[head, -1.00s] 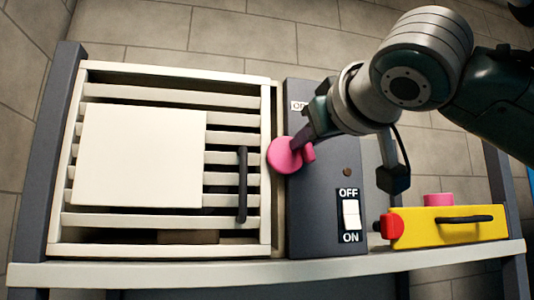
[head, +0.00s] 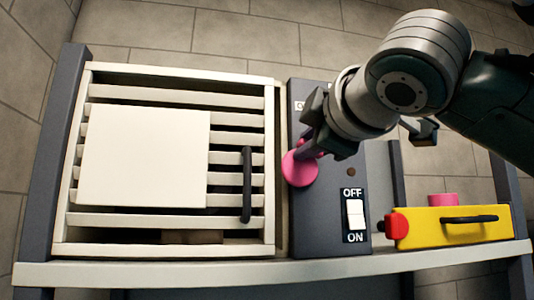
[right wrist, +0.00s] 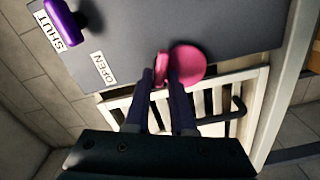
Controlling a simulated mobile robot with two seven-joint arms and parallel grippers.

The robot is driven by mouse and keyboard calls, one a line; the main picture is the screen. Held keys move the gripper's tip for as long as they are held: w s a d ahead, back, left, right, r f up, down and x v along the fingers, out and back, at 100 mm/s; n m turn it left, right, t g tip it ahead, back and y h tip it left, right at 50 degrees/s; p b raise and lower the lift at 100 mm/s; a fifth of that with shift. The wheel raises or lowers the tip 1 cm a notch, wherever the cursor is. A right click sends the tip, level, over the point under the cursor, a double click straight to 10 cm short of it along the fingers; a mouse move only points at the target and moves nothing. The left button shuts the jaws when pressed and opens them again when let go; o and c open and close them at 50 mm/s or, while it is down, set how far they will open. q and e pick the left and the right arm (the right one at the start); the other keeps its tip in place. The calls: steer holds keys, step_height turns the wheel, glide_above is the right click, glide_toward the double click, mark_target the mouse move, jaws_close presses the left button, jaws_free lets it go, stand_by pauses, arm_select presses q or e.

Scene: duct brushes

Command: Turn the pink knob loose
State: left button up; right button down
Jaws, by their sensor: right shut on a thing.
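The pink knob (head: 299,170) sits on the dark grey panel (head: 325,225), near the panel's left edge. It has a round disc and a smaller raised grip. In the head view my right gripper (head: 312,148) covers part of it from above. In the right wrist view the two fingers (right wrist: 164,78) are shut on the raised part, and the pink disc of the knob (right wrist: 190,63) shows beside them. My left gripper is not in view.
Left of the panel is a white slatted vent with a white plate (head: 145,155) and a black handle (head: 247,185). An OFF/ON switch (head: 355,213) is on the panel. A yellow box (head: 455,228) stands right. A purple knob (right wrist: 63,20) shows by a SHUT label.

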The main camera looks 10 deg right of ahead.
steer(key=n, duration=0.4)
steer(key=n+p, duration=0.1)
steer(key=n, duration=0.1)
steer(key=shift+d+f+n, duration=0.25)
steer(key=shift+f+n, duration=0.05)
steer(key=shift+f, duration=0.05)
steer(key=shift+d+n+p, duration=0.1)
steer(key=shift+n+p, duration=0.5)
steer(key=shift+n, duration=1)
steer(key=shift+d+f+n+p, duration=0.1)
steer(key=shift+n+p, duration=0.35)
steer(key=shift+n, duration=0.85)
steer(key=shift+d+n+p, duration=0.1)
steer(key=shift+n+p, duration=0.65)
steer(key=shift+n, duration=1.15)
steer(key=shift+d+f+n, duration=0.1)
steer(key=shift+n, duration=0.7)
steer(key=shift+n+p, duration=0.35)
steer(key=shift+n, duration=0.95)
